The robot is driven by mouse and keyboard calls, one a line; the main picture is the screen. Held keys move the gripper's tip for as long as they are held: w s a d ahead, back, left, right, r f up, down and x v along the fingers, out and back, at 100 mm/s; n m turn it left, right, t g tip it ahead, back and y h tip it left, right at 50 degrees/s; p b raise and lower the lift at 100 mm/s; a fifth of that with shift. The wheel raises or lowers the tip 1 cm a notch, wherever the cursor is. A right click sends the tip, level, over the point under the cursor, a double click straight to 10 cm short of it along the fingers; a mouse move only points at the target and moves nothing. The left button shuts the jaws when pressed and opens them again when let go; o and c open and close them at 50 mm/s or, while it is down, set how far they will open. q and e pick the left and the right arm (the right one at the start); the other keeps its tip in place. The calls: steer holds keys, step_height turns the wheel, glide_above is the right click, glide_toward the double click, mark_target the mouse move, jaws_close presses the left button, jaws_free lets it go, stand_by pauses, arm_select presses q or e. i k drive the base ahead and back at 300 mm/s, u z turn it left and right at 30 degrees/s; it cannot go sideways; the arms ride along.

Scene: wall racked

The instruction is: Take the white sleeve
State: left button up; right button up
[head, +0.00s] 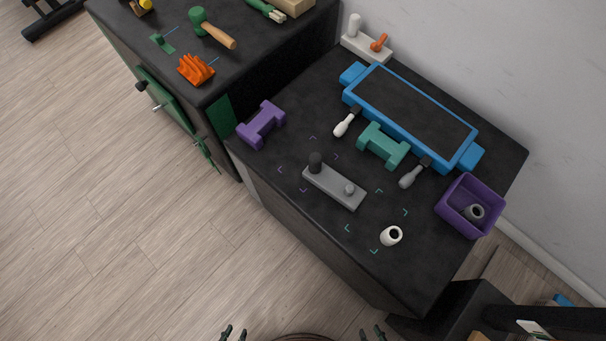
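The white sleeve (391,236) is a short hollow cylinder with a dark hole. It lies on the dark cabinet top near the front right edge, among green corner marks. My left gripper (233,333) shows only its fingertips at the bottom edge, spread apart with nothing between them. My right gripper (372,333) also shows only its fingertips at the bottom edge, spread apart and empty. Both are well short of the sleeve in the picture. The rest of both grippers is out of view.
A grey block with pegs (334,186) lies left of the sleeve. A purple bin (454,215) holding a grey ring (474,212) stands right. A teal holder (383,146), a purple holder (261,125), two screwdriver-like tools and a blue-framed tray (402,127) lie further back.

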mark_target(392, 235)
steer(key=u, duration=2.05)
steer(key=i, duration=1.3)
steer(key=z, duration=3.4)
steer(key=i, duration=0.45)
steer(key=z, duration=0.25)
steer(key=k, duration=0.9)
steer(key=z, duration=0.35)
